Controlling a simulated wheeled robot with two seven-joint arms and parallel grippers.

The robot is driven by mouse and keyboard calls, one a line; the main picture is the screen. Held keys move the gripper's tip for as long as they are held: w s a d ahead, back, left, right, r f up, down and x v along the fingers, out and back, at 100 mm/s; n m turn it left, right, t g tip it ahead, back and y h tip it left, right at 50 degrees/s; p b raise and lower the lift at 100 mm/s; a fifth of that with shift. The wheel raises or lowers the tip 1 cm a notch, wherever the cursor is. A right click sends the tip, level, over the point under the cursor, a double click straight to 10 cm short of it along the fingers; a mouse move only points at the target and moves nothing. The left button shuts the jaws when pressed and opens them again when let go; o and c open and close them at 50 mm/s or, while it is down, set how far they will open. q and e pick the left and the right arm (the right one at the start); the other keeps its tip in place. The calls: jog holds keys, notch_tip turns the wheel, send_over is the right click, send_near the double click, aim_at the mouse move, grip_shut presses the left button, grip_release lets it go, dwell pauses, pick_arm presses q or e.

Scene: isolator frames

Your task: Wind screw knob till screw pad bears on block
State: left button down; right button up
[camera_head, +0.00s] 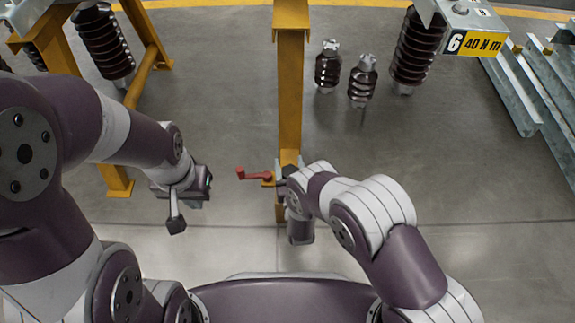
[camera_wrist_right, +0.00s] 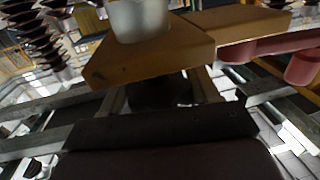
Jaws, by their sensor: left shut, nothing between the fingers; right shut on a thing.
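My right gripper (camera_head: 284,177) is at the yellow post, beside a red crank-like handle (camera_head: 254,174). In the right wrist view the fingers close under a yellow bracket (camera_wrist_right: 150,52), around a dark rounded part that looks like the screw knob (camera_wrist_right: 160,92); it is mostly in shadow. A pale grey cylinder (camera_wrist_right: 140,18) stands above the bracket. The red handle (camera_wrist_right: 270,45) also shows at the right there. I cannot make out the screw pad or the block, nor any gap between them. My left gripper (camera_head: 176,225) is shut and empty, left of the post and apart from it.
The yellow post (camera_head: 290,90) rises from the middle towards the back. Dark ribbed insulators (camera_head: 328,67) stand behind it on the right, with steel beams (camera_head: 520,90) further right. A yellow frame (camera_head: 150,70) stands at the left. The floor between my left gripper and the post is clear.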

jog(key=m+h, duration=0.1)
jog(key=h, duration=0.2)
jog(key=shift+f+m+b, duration=0.15)
jog(key=shift+m+b, duration=0.15)
jog(key=shift+m, duration=0.1)
jog(key=m+h, duration=0.1)
jog(key=h, duration=0.1)
jog(key=m+h+b, duration=0.1)
jog(key=h, duration=0.1)
jog(key=shift+d+f+m+b, duration=0.1)
jog(key=shift+d+m+b, duration=0.2)
jog(key=m+h, duration=0.1)
jog(key=m+g+h+b, duration=0.1)
jog(key=g+h+b, duration=0.1)
jog(key=h, duration=0.1)
jog(key=shift+s+d+m, duration=0.15)
jog(key=shift+d+m, duration=0.1)
jog(key=shift+m, duration=0.15)
jog(key=shift+d+m+g+h+b, duration=0.15)
jog(key=shift+m+g+h+b, duration=0.25)
jog(key=shift+m+h+b, duration=0.3)
jog(key=shift+r+h, duration=0.2)
jog(key=shift+h, duration=0.1)
jog(key=o, duration=1)
jog(key=shift+c, duration=0.2)
